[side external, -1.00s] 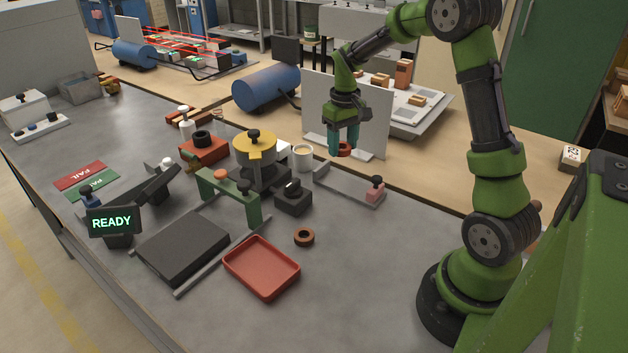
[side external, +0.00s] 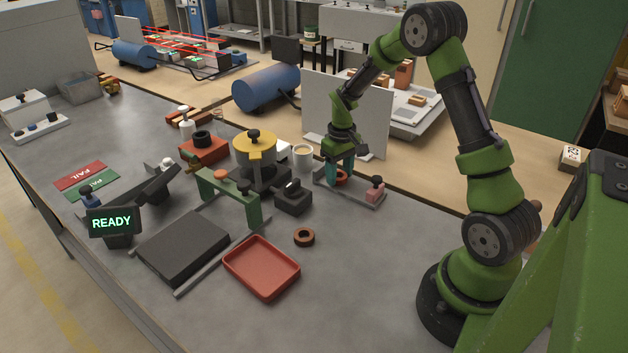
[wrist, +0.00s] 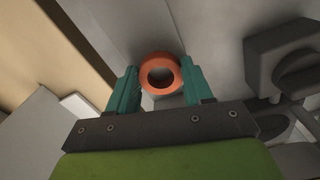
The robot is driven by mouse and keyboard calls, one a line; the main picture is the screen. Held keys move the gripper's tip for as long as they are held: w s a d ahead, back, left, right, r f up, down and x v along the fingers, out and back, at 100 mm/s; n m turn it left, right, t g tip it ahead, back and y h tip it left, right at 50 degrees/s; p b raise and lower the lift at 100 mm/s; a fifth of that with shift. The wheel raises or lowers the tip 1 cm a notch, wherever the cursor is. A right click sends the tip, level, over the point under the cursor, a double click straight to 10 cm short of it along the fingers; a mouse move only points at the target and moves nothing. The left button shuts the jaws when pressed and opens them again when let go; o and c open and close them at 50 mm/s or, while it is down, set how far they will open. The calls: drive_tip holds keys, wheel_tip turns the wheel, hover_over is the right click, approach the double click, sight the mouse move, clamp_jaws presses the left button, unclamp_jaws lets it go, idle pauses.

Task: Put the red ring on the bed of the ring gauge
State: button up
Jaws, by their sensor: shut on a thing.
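The red ring (side external: 341,177) is held between the teal fingertips of my gripper (side external: 339,172). In the wrist view the orange-red ring (wrist: 160,57) sits flat between the two fingertips of the gripper (wrist: 160,84), its hole facing the camera. A low grey frame with a pink block and black knob, which looks like the ring gauge (side external: 356,196), lies on the bench. The ring is over or within the far left end of this frame, left of the pink block (side external: 375,189). I cannot tell whether it touches the bed.
A dark block with a knob (side external: 293,198) and a white cup (side external: 303,157) stand left of the gauge. A white upright panel (side external: 365,112) stands behind. A brown ring (side external: 304,237) and a red tray (side external: 262,267) lie nearer. Bench right of them is clear.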

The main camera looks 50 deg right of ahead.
drive_tip(key=shift+f, duration=0.1)
drive_tip(key=o, duration=1)
wheel_tip(320, 180, up, 12)
drive_tip(key=s+a+r+t, duration=0.3)
drive_tip(key=s+a+r, duration=0.2)
drive_tip(key=a+r, duration=0.5)
drive_tip(key=s+a+t, duration=0.1)
drive_tip(key=s+a, duration=0.2)
drive_tip(key=a, duration=0.1)
drive_tip(key=s+a+t+y, duration=0.1)
drive_tip(key=s+a, duration=0.2)
drive_tip(key=s, duration=0.1)
drive_tip(key=s+a+r+m+t+y, duration=0.1)
drive_tip(key=s+a+t, duration=0.1)
drive_tip(key=s+a, duration=0.1)
drive_tip(key=shift+s+a, duration=0.3)
drive_tip(key=shift+a, duration=0.55)
